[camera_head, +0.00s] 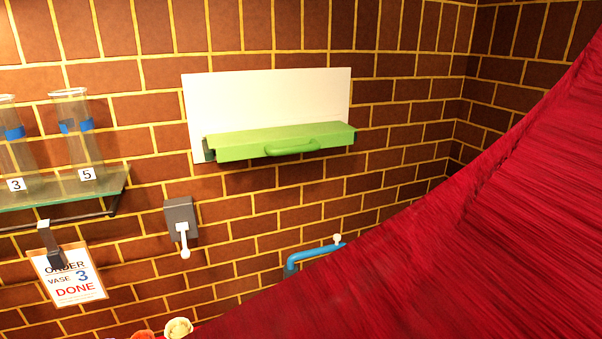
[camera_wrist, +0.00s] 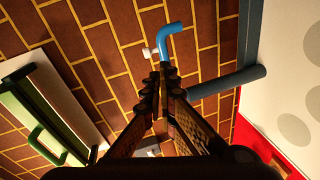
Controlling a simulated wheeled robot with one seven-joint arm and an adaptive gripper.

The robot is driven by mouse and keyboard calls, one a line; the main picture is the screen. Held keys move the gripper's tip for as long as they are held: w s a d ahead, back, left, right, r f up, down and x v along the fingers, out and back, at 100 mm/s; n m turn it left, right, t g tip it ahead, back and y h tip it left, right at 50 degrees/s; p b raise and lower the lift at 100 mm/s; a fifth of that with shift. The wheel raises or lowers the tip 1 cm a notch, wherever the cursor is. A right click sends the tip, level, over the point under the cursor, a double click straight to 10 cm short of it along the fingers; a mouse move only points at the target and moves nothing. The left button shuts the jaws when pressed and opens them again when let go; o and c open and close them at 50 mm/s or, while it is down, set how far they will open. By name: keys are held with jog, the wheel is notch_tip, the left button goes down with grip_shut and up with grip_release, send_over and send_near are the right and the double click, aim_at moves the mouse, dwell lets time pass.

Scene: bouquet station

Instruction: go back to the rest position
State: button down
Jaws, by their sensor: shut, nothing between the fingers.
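My gripper (camera_wrist: 162,78) shows in the wrist view with its dark fingers together at the tips and nothing between them. It points toward the brick wall and is apart from the things there. My gripper does not show in the head view. A large red surface with a fabric-like texture covers the right and lower right of the head view and hides what is behind it.
A green drawer (camera_head: 280,143) with a handle sits before a white panel (camera_head: 270,95). Below are a grey switch box (camera_head: 179,213) and a blue pipe (camera_head: 312,254). Vases (camera_head: 78,130) stand on a glass shelf (camera_head: 112,186) at left, above an order card (camera_head: 70,280). Flowers (camera_head: 178,328) show at the bottom edge.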

jog(key=s+d+f+m+g+h, duration=0.6)
jog(key=s+d+f+m+h, duration=0.25)
jog(key=d+m, duration=0.4)
jog(key=s+a+r+m+g, duration=0.2)
jog(key=s+a+r+m, duration=0.1)
jog(key=s, duration=0.5)
jog(key=s+a+r+m+g, duration=0.2)
jog(key=s+a+m, duration=0.15)
jog(key=s, duration=0.35)
jog(key=s+a+r+m+g, duration=0.1)
jog(key=s+a+r+m, duration=0.15)
jog(key=s, duration=0.55)
jog(key=s+a+r+n+t+y, duration=0.1)
jog(key=s+a+r+t+y, duration=0.1)
jog(key=a+r, duration=0.6)
jog(key=shift+s+a+r, duration=0.15)
jog(key=shift+s+r, duration=0.05)
jog(key=shift+s, duration=0.6)
jog(key=c, duration=2.6)
grip_release()
